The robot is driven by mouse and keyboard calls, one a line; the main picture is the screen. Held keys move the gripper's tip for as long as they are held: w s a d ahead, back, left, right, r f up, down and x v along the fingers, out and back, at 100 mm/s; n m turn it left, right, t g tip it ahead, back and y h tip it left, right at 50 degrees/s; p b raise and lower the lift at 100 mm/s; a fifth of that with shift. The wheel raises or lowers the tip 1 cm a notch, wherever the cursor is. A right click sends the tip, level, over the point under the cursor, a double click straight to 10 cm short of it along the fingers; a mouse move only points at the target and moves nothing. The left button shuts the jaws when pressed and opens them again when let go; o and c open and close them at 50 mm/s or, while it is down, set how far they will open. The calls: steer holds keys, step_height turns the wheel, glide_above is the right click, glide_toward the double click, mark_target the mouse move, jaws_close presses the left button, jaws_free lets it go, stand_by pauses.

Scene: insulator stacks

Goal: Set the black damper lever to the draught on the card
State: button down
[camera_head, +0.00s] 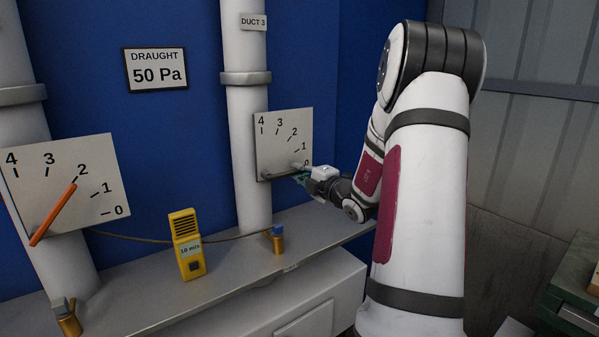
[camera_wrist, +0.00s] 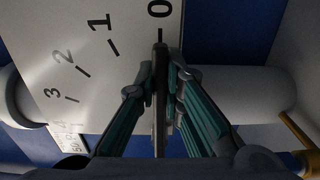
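The draught card (camera_head: 156,69) on the blue wall reads 50 Pa. The black damper lever (camera_head: 279,175) lies low across the right scale plate (camera_head: 283,146), which is marked 4 to 0. In the wrist view the lever (camera_wrist: 159,115) runs up the middle and its tip is at the 0 mark. My gripper (camera_head: 302,173) is at the lever's right end; in the wrist view its teal fingers (camera_wrist: 160,75) close in on both sides of the lever and look shut on it. In the head view the gripper hides the lever's tip.
A left plate (camera_head: 95,160) carries an orange lever (camera_head: 53,214) pointing near 2. A yellow meter (camera_head: 187,243), labelled about 10 m/s, stands on the grey shelf (camera_head: 225,272) with a cable to a brass fitting (camera_head: 278,241). The right plate's duct (camera_head: 246,100) is labelled DUCT 3.

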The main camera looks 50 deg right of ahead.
mark_target(274, 141)
steer(key=shift+r, duration=0.15)
steer(key=r+n, duration=0.1)
steer(key=n, duration=0.1)
steer(key=r+n+b, duration=0.1)
steer(key=shift+w+a+r+n, duration=0.15)
steer(key=shift+a+r+n, duration=0.1)
steer(key=shift+r+n, duration=0.15)
steer(key=r+n, duration=0.1)
steer(key=a+r+n+b, duration=0.1)
steer(key=shift+w+n, duration=0.15)
steer(key=shift+n, duration=0.15)
steer(key=a+r+n+b, duration=0.1)
steer(key=r+n+b, duration=0.1)
steer(key=n+b, duration=0.1)
steer(key=shift+w+a, duration=0.2)
steer(key=shift+a, duration=0.15)
steer(key=shift+w+a+r+n+b, duration=0.1)
steer(key=shift+a+r+n+b, duration=0.25)
steer(key=shift+a+n+b, duration=0.45)
steer(key=shift+w+a+r+n+b, duration=0.1)
steer(key=shift+a+r+n+b, duration=0.25)
steer(key=shift+n+b, duration=0.7)
steer(key=c, duration=1.7)
jaws_free()
